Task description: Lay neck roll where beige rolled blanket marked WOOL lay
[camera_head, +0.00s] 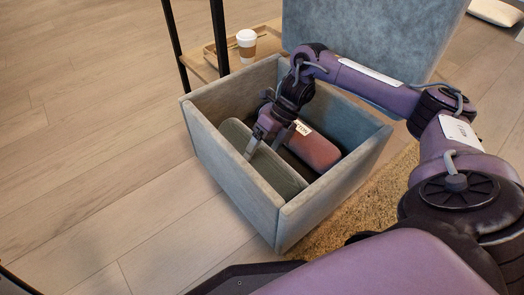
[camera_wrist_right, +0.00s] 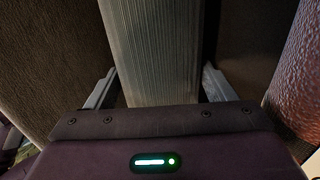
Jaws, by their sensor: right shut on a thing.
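A grey-green ribbed roll (camera_head: 276,176) lies along the left side inside a grey fabric box (camera_head: 235,185). My right gripper (camera_head: 265,143) reaches down into the box, with its fingers on either side of this roll. In the right wrist view the ribbed roll (camera_wrist_right: 155,50) runs between the two fingertips. I cannot tell by look which is the neck roll. No beige blanket shows. My left gripper is out of view.
The box's upright walls surround the gripper closely. A large blue-grey upholstered piece (camera_head: 365,40) stands behind the box. A tan shag rug (camera_head: 385,190) lies right; wood floor is clear left.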

